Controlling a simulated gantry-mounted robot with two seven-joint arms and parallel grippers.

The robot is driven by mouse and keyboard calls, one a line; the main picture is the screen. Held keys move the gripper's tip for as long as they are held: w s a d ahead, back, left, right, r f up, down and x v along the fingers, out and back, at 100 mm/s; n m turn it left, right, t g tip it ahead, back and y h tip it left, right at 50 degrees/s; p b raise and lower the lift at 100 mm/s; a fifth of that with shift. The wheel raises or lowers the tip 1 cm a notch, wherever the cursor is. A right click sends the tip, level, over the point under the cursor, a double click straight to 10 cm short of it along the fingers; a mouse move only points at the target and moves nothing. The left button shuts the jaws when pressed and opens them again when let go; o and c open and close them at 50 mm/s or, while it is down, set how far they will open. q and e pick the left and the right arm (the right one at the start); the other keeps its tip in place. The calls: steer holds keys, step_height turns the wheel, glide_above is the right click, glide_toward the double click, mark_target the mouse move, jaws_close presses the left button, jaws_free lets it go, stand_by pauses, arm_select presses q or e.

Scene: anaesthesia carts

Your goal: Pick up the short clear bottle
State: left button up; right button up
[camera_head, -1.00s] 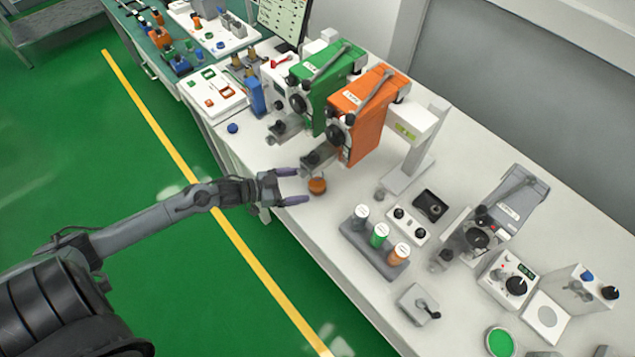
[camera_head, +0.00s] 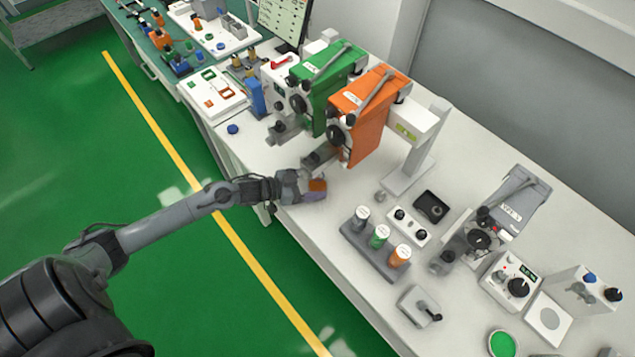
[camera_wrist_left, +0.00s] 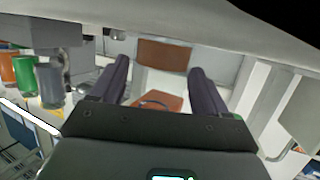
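The short clear bottle (camera_head: 317,185), with orange-brown contents, stands near the front edge of the white bench below the orange device. My left gripper (camera_head: 311,188) is at the bottle, with its purple fingers partly around it. In the left wrist view the bottle (camera_wrist_left: 165,55) shows between the two dark fingertips (camera_wrist_left: 162,65), which are spread apart. A narrow gap shows beside the bottle, so the gripper looks open. The bottle's far side is hidden. My right gripper is not in view.
The orange device (camera_head: 367,115) and green device (camera_head: 325,85) stand just behind the bottle. A grey rack (camera_head: 373,248) with three capped bottles is to the right. A blue cap (camera_head: 232,129) lies to the left. The bench front edge is close.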

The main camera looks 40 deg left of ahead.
arm_select(q)
steer(key=c, duration=0.9)
steer(key=shift+r, duration=0.1)
